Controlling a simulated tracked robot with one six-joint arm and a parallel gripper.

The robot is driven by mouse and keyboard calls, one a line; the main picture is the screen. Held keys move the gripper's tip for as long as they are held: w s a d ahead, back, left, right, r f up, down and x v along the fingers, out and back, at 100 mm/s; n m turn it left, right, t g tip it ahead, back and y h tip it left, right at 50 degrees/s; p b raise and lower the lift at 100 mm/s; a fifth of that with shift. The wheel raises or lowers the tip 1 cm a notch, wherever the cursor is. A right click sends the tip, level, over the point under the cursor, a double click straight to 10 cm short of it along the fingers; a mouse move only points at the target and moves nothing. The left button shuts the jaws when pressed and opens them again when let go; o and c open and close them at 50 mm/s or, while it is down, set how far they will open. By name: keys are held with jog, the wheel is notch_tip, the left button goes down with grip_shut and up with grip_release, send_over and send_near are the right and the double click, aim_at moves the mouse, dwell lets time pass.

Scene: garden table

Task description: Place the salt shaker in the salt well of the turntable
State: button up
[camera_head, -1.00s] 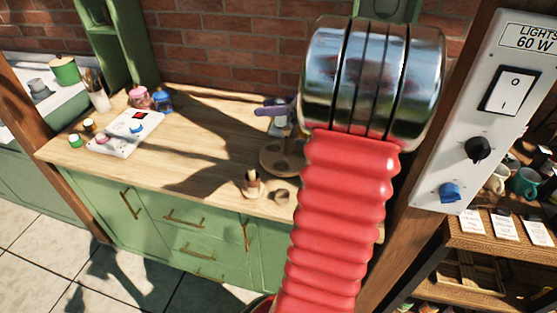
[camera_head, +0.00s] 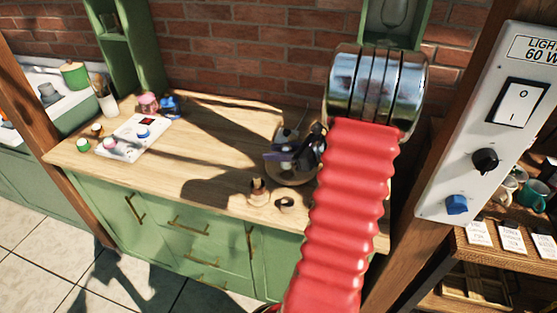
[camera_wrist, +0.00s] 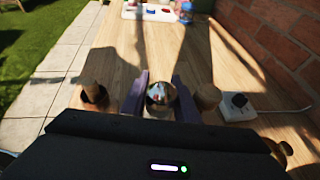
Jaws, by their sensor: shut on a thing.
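My gripper (camera_wrist: 159,97) has purple fingers and is shut on a shiny, round-topped thing, which I take to be the salt shaker (camera_wrist: 160,94). In the head view my gripper (camera_head: 293,157) is over the round wooden turntable (camera_head: 291,180) near the right end of the counter. The arm hides part of the turntable. The shaker's lower part and the salt well are hidden, so I cannot tell whether the shaker touches the well.
A white panel (camera_head: 135,135) with knobs lies to the left. The counter's middle is clear.

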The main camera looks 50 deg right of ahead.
jog(key=shift+f, duration=1.95)
grip_shut()
jog(key=o, duration=0.8)
grip_release()
jog(key=v, duration=1.2)
